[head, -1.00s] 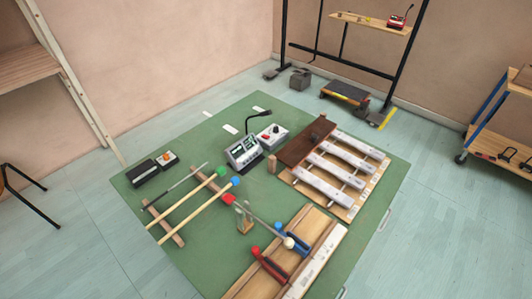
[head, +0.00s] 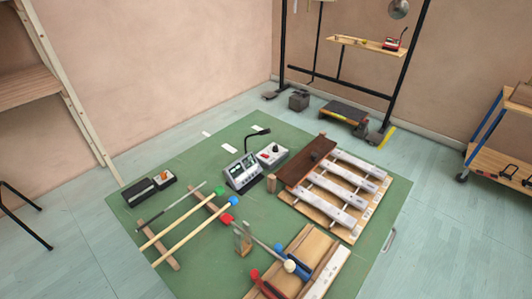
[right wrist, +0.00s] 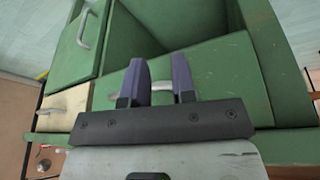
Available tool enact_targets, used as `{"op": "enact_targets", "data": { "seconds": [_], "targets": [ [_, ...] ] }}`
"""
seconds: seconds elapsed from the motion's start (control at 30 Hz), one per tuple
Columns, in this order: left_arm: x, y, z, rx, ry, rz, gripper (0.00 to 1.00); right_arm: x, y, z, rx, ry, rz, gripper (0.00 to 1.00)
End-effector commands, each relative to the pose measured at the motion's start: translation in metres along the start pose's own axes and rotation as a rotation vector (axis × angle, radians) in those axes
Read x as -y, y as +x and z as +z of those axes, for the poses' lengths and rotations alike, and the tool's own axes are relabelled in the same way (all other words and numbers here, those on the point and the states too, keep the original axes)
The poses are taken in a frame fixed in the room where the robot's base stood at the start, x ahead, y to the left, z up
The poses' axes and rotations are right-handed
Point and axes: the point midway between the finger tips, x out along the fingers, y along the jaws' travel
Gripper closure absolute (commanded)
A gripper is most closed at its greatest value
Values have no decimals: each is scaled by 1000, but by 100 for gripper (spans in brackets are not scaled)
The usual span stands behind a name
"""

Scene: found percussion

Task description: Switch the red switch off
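I cannot tell which of these is the red switch, nor whether either is on or off. My right gripper (right wrist: 160,78) shows in the right wrist view with two purple-grey fingers apart and nothing between them. It faces green cabinet panels, away from both boxes. My left gripper is in neither view.
A grey console with a gooseneck (head: 243,172) stands beside the pale box. Mallets (head: 195,232) lie at the left, metal bars (head: 338,188) at the right, and a wooden block (head: 242,238) near the middle. A rack (head: 340,75) and shelf cart (head: 500,160) stand behind.

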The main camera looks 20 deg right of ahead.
Motion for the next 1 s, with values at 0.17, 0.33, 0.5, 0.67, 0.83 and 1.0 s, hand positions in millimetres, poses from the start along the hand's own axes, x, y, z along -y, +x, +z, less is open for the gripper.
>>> {"op": "enact_targets", "data": {
  "seconds": [0.17, 0.33, 0.5, 0.67, 0.83, 1.0],
  "targets": [
    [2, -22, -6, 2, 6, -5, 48, 0, -22, -7, 1, 4, -3, 93],
    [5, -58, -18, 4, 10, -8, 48, 0, -58, -19, 0, 8, -6, 100],
    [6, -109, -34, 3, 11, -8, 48, -2, -109, -35, 0, 10, -7, 100],
    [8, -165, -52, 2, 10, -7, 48, -4, -165, -53, -2, 10, -7, 100],
    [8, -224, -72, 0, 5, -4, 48, -7, -224, -72, -3, 9, -6, 100],
    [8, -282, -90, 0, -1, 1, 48, -10, -282, -90, -2, 4, -3, 100]
  ]
}}
